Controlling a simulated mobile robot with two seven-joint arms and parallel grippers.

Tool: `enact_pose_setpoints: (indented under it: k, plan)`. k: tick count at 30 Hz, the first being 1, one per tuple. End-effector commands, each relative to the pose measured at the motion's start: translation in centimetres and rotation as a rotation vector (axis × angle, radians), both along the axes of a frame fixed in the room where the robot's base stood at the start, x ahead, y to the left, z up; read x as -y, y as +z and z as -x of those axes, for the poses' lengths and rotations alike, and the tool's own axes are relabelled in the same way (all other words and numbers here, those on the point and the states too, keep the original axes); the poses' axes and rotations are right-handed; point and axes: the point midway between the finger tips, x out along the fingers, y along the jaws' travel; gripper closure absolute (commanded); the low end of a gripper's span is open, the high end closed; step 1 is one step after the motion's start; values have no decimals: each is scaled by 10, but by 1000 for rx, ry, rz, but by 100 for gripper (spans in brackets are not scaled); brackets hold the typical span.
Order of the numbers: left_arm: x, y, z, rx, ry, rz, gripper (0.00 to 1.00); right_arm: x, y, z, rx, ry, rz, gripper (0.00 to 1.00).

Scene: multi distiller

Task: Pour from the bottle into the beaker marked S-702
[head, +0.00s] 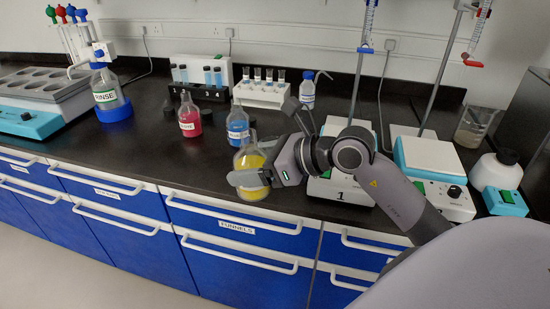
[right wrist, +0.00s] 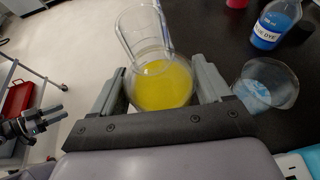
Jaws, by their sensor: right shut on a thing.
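My right gripper (head: 262,178) is shut around a clear round bottle of yellow liquid (head: 251,163), held at the counter's front edge. In the right wrist view the yellow bottle (right wrist: 162,85) sits between the two fingers (right wrist: 160,95), its clear neck toward the top. A clear beaker (right wrist: 268,82) with something pale blue at its base stands to the right of the gripper. Another beaker (head: 472,126) stands at the back right of the counter. I cannot read S-702 on either. A dark gripper, seemingly my left (right wrist: 38,122), shows at the left edge; its opening is unclear.
A red bottle (head: 189,118) and a blue dye bottle (head: 237,125) stand left of and behind the held bottle. Stirrer plates with stands (head: 425,155) are on the right.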

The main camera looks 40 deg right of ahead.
Motion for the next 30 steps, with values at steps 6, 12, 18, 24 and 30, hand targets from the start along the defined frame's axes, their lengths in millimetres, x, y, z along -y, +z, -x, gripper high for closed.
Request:
enact_pose_setpoints:
  k: [6, 12, 18, 24, 30]
  plan:
    - [5, -39, -3, 5, -5, 11, 57, 30, 6, -27, 14, 36, 0, 73]
    - [5, -53, -4, 4, -8, 12, 57, 48, 22, -36, 20, 55, -14, 73]
    - [5, -53, -6, 10, -8, 15, 57, 54, 30, -38, 22, 62, -20, 73]
    - [5, -52, -6, 9, -8, 15, 57, 54, 30, -38, 22, 63, -21, 73]
    - [4, -47, -6, 10, -9, 12, 57, 51, 33, -37, 9, 61, -39, 73]
